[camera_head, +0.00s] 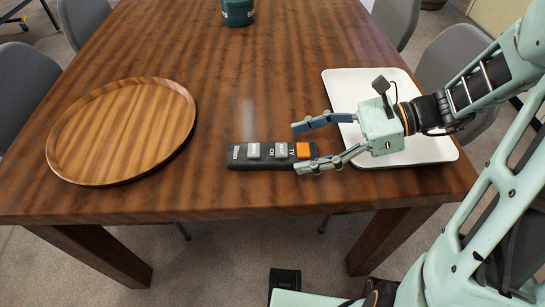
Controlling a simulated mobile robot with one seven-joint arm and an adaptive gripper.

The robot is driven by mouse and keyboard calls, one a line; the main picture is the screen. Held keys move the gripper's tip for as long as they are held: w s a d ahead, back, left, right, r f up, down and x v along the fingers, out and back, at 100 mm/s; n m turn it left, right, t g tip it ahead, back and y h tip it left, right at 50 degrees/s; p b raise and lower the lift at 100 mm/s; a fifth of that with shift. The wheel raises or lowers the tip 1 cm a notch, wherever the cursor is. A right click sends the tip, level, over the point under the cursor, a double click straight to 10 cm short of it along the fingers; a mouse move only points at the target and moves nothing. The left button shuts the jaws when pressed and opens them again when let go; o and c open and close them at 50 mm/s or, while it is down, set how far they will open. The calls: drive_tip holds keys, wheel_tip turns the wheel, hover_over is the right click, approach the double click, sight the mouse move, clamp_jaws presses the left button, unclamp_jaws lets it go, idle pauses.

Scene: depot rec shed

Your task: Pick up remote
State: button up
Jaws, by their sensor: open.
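The remote (266,155) is dark, with grey buttons, an orange button at its right end and white lettering. It lies flat on the wooden table near the front edge. My gripper (297,148) comes in from the right and is open. Its fingertips are at the remote's right end, around the orange button. The lower finger covers a little of that end. I cannot tell how high the fingers are above the remote or whether they touch it.
A round wooden tray (60,166) lies on the left of the table (225,75). A white rectangular tray (345,84) lies under my gripper and wrist. A dark green container (238,12) stands at the far end. Grey chairs surround the table. The middle of the table is clear.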

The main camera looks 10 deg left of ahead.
sight(277, 149)
drive_tip(key=b+x, duration=0.1)
drive_tip(key=x, duration=0.1)
drive_tip(key=b+x, duration=0.1)
drive_tip(key=x, duration=0.2)
drive_tip(key=shift+w+a, duration=0.2)
drive_tip(key=c, duration=1.4)
drive_tip(key=shift+r, duration=0.25)
